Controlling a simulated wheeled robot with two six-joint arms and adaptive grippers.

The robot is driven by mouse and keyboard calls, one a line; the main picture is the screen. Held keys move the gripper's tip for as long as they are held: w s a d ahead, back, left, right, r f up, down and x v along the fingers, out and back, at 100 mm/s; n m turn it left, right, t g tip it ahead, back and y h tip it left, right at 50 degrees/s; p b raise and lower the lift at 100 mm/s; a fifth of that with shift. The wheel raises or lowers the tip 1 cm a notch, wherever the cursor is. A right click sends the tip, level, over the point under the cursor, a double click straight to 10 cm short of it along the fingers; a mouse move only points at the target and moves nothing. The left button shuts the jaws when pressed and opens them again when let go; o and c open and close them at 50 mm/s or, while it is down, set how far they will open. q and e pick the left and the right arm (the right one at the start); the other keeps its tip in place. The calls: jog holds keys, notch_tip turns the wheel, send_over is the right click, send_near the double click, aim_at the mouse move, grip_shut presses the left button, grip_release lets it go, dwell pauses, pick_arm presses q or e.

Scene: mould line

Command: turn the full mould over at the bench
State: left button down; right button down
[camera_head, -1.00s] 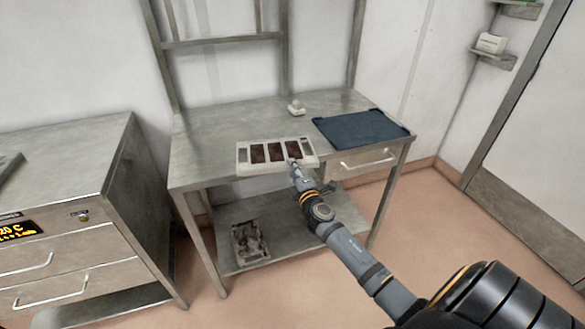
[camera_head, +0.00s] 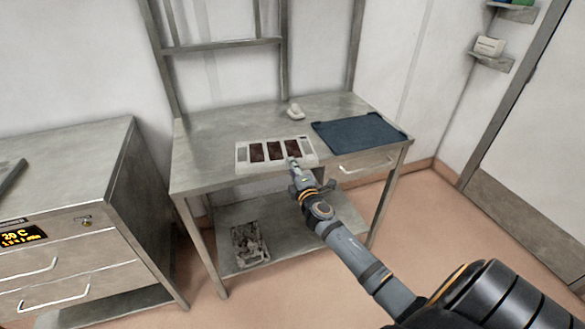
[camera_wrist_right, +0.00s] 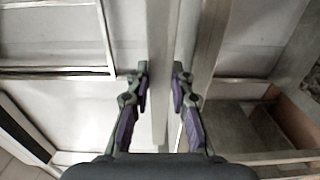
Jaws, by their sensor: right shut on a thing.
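The mould (camera_head: 308,155) is a pale, flat tray with brown-filled cavities that face up. It is at the front edge of the bench (camera_head: 205,155) in the head view, with its near side at or past that edge. I cannot tell whether it touches the bench top. My right gripper (camera_head: 294,164) is shut on the mould's near side, right of its middle. In the right wrist view the mould (camera_wrist_right: 160,50) shows as a narrow pale strip between the fingers (camera_wrist_right: 160,92). My left gripper is in neither view.
A dark blue mat (camera_head: 360,131) lies on the bench's right part, and a small white object (camera_head: 295,111) stands behind the mould. A lower shelf holds a grey tray (camera_head: 248,245). A steel cabinet (camera_head: 75,175) stands to the left. The bench's left part is clear.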

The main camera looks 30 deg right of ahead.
notch_tip(320, 180, up, 5)
jog(key=p, duration=0.4)
jog(key=shift+r, duration=0.2)
jog(key=s+a+r, duration=0.3)
jog(key=s+a, duration=0.1)
jog(key=s, duration=0.7)
jog(key=s+a+r, duration=0.3)
jog(key=s+a, duration=0.2)
jog(key=s, duration=0.6)
jog(key=shift+s+a+b, duration=0.15)
jog(key=shift+a+b, duration=0.05)
jog(key=shift+b, duration=0.1)
